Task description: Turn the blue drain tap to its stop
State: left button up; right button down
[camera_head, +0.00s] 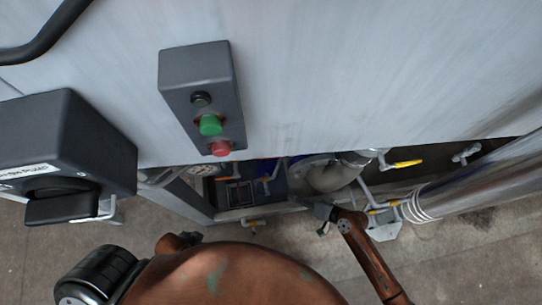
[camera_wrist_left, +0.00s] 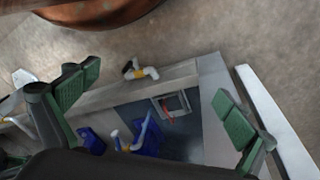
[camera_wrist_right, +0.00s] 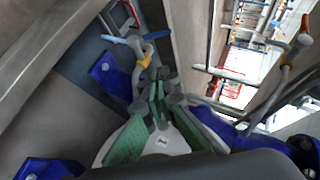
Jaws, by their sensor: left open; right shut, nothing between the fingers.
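A tap with a blue lever (camera_wrist_left: 148,124) and a yellow collar shows in the left wrist view, inside the low opening beside a dark box. What looks like the same lever is small in the head view (camera_head: 273,173). My right gripper (camera_wrist_right: 160,82) is shut and empty near this pipe; contact cannot be told. It reaches under the panel in the head view (camera_head: 322,211). My left gripper (camera_wrist_left: 156,84) is open and empty, with the opening between its fingers.
A box with green and red buttons (camera_head: 201,95) and a dark switch box (camera_head: 62,150) project from the grey panel.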

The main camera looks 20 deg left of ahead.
jog(key=b, duration=0.4)
send_near(262, 193)
jog(key=w+a+f, duration=0.2)
jog(key=a, duration=0.3)
pick_arm(q)
jog(key=w+d+f+t+h, duration=0.1)
jog(key=w+d+f+t, duration=0.2)
jog(key=w+f, duration=0.3)
jog(key=shift+d+f, duration=0.15)
jog(key=shift+d, duration=0.7)
pick_arm(e)
jog(key=shift+s+a+f, duration=0.3)
jog(key=shift+a, duration=0.35)
